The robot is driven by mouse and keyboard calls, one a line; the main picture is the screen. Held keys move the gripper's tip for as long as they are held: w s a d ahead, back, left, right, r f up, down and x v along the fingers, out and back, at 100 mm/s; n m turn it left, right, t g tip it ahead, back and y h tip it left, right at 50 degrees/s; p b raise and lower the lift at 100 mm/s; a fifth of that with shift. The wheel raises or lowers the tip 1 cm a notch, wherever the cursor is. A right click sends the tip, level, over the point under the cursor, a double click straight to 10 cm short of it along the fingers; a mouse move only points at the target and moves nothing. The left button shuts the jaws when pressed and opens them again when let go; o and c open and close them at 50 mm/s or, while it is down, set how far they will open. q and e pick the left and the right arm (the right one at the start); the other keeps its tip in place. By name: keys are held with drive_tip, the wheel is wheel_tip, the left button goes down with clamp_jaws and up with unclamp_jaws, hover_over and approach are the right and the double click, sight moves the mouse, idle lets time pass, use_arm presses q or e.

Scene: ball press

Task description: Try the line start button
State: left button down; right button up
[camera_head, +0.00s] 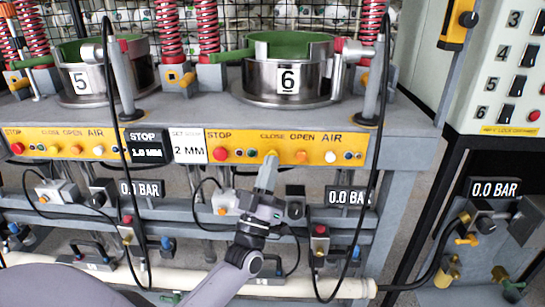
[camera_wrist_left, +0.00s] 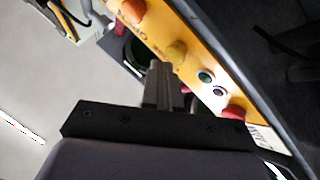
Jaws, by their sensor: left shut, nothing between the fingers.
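The yellow control strip (camera_head: 285,147) under press 6 carries a red button (camera_head: 220,154) below STOP, two small dark buttons or lamps beside it, a yellow button (camera_wrist_left: 176,52) and an orange button (camera_head: 301,156). It also has white and blue ones below AIR. No label reading "line start" can be made out. My left gripper (camera_head: 270,160) is shut and empty, its fingertips at the yellow button and covering part of it in the head view. In the left wrist view the fingertips (camera_wrist_left: 160,67) are close beside that button; contact cannot be told. My right gripper is not in view.
Press 6 (camera_head: 287,100) and press 5 (camera_head: 85,85) stand above the strip. Black cables (camera_head: 375,130) hang in front of the panel. A white switch panel (camera_head: 500,70) is at the right. Small valves and a pale pipe (camera_head: 330,287) are below.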

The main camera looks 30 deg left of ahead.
use_arm(q)
drive_tip(key=shift+w+a, duration=0.25)
drive_tip(key=shift+w, duration=0.1)
idle(0.5)
idle(0.3)
drive_tip(key=shift+s+d+p, duration=0.3)
drive_tip(key=shift+s+d, duration=0.15)
drive_tip(key=shift+s, duration=0.3)
drive_tip(key=shift+s+d+p, duration=0.35)
drive_tip(key=shift+s+d, duration=0.1)
drive_tip(key=shift+s, duration=0.25)
drive_tip(key=shift+s+d+p, duration=0.4)
drive_tip(key=shift+s+d, duration=0.05)
drive_tip(key=shift+s, duration=0.3)
drive_tip(key=shift+s+d+p, duration=0.35)
drive_tip(key=shift+s+d, duration=0.1)
drive_tip(key=shift+s, duration=0.25)
